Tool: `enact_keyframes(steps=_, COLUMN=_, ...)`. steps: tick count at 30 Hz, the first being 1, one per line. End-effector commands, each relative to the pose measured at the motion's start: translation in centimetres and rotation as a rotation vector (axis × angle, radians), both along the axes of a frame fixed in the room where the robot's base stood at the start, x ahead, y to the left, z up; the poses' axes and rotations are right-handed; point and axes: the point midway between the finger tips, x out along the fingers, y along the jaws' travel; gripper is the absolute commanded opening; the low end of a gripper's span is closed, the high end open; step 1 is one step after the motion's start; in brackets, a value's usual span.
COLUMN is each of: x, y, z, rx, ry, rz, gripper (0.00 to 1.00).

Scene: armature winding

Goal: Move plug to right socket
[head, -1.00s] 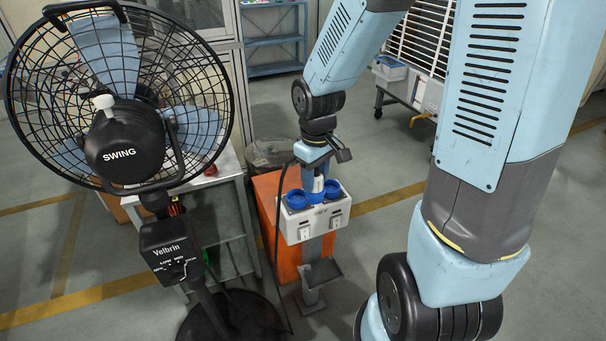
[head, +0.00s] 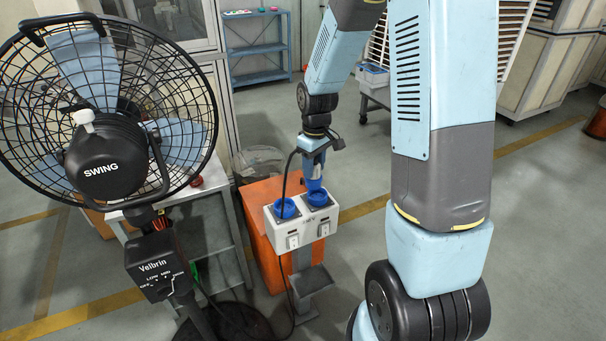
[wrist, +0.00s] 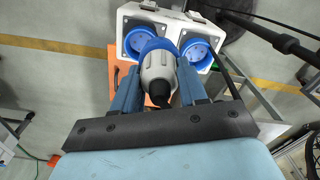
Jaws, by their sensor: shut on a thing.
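My gripper (head: 315,172) is shut on the plug, pointing down over the white socket box. The plug (wrist: 157,72) shows in the wrist view as a grey body with a blue collar and a black cable end, between the two blue fingers. The box (head: 270,228) carries two blue round sockets. The plug is above the right socket (head: 319,198), at its back edge as the head view shows it; I cannot tell whether they touch. The left socket (head: 286,209) is empty. In the wrist view the sides are swapped: right socket (wrist: 133,43), left socket (wrist: 199,51).
A large black fan (head: 110,130) on a stand is close on the left. A dark cable (head: 284,175) hangs from the plug past the box. A metal table (head: 190,200) is beside the fan. Floor to the right is open.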

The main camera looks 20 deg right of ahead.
Motion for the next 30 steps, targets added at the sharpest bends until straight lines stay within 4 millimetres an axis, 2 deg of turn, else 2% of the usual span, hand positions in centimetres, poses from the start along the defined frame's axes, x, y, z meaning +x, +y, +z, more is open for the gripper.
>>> enact_keyframes(steps=3, x=1.6, y=-1.2, z=-0.9, rx=-0.007, ry=0.000, rz=0.000, gripper=0.09)
enact_keyframes(steps=9, x=2.8, y=-2.2, z=-1.7, rx=-0.015, ry=-0.001, rz=0.003, gripper=0.09)
enact_keyframes(steps=14, x=2.9, y=-2.4, z=-2.3, rx=-0.016, ry=0.000, rz=0.003, gripper=0.09)
enact_keyframes(steps=30, x=2.9, y=-2.3, z=-6.7, rx=-0.016, ry=0.000, rz=0.003, gripper=0.09)
